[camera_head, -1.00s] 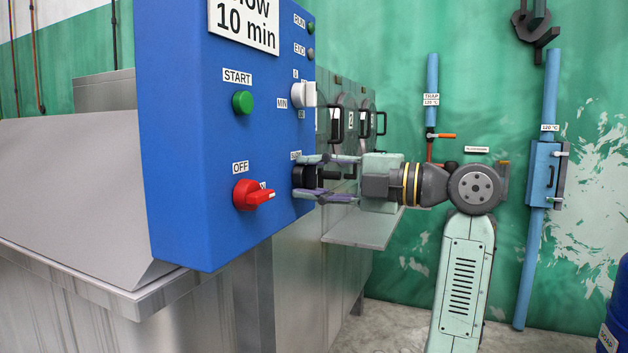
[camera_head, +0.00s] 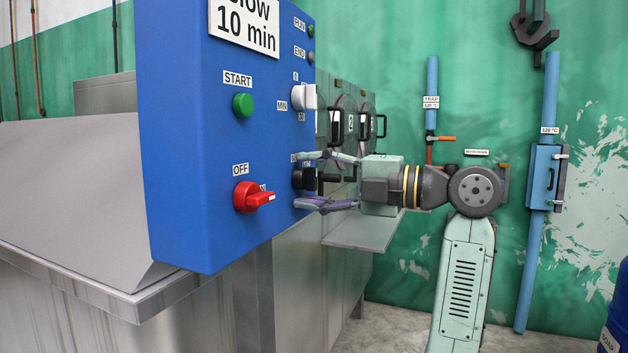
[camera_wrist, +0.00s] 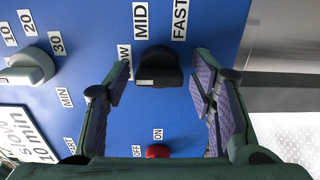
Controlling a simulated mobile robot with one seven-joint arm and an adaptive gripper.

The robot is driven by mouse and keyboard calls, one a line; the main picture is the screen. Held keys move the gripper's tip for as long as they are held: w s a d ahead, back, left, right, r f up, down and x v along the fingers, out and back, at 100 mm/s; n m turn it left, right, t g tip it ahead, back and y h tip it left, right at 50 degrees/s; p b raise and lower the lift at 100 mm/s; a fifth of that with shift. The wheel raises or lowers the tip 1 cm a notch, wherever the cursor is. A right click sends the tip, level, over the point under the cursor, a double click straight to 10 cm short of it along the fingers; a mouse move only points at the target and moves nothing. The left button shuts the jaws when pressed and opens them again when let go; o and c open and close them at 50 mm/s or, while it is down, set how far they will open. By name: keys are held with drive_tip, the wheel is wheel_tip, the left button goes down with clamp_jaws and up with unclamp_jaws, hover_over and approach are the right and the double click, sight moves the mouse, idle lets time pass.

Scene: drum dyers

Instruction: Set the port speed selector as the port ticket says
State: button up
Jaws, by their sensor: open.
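The black selector knob (camera_wrist: 158,68) sits on the blue panel between my spread fingers in the wrist view. Labels MID (camera_wrist: 140,20) and FAST (camera_wrist: 180,18) lie above it; a partly hidden label ending in OW (camera_wrist: 124,62) is at its left. The knob has a small pale mark at its lower left; I cannot tell which label it points to. In the head view the knob (camera_head: 304,178) is between my fingers. My gripper (camera_head: 308,179) is open, with a finger either side of it. A white ticket (camera_head: 245,28), cut off at the top, reads "low" and "10 min".
The panel carries a red OFF/ON knob (camera_head: 252,197), a green START button (camera_head: 243,105) and a white MIN timer knob (camera_head: 303,97). A metal shelf (camera_head: 365,235) lies below my gripper. Blue pipes (camera_head: 550,95) run along the green wall.

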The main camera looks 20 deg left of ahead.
drive_tip(key=d, duration=1.2)
drive_tip(key=shift+s, duration=0.2)
